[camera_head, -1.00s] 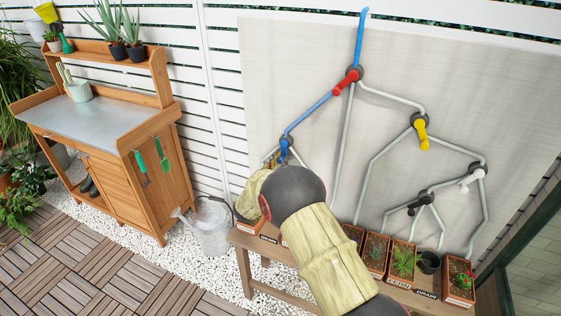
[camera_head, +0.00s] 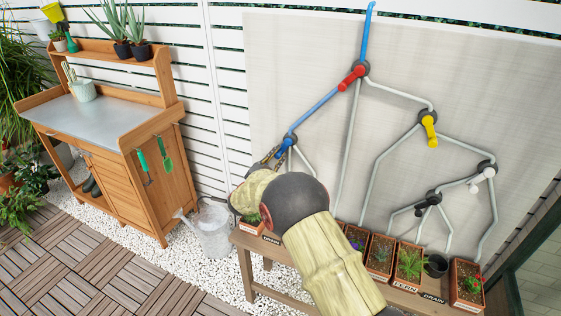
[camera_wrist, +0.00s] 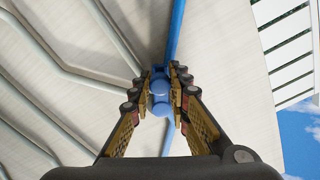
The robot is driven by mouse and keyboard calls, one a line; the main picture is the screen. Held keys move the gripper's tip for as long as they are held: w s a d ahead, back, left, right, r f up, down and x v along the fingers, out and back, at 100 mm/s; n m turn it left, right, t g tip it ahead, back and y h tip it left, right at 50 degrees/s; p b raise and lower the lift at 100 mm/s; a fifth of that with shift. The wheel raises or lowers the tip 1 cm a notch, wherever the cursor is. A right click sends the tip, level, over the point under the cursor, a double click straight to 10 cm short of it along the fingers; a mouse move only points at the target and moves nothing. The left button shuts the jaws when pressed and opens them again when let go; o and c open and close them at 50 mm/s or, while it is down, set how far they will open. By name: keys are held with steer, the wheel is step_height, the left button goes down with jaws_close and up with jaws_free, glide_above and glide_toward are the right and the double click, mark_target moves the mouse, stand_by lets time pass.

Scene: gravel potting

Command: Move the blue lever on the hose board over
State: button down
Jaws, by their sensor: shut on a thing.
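The hose board (camera_head: 300,80) stands upright against the white fence. The blue lever (camera_head: 285,144) is at a junction on its left side, where a blue pipe comes down from the red lever (camera_head: 350,77). My gripper (camera_head: 276,154) is at the blue lever, partly hidden behind my arm in the head view. In the wrist view, the blue lever (camera_wrist: 160,88) sits between the fingers of my gripper (camera_wrist: 160,95), which are shut on it. The exact tilt of the lever is hard to tell.
Yellow (camera_head: 429,130), white (camera_head: 484,176) and black (camera_head: 425,207) levers sit farther right on the board. A bench (camera_head: 246,270) with labelled planters, including a fern planter (camera_head: 409,268), stands below. A watering can (camera_head: 212,232) and a potting table (camera_head: 85,115) are at left.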

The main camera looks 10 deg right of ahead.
steer(key=shift+w+a+r+m+b, duration=0.25)
steer(key=shift+a+m+b, duration=0.15)
steer(key=shift+m, duration=0.6)
steer(key=c, duration=1.8)
jaws_free()
steer(key=shift+o, duration=0.4)
steer(key=v, duration=1.2)
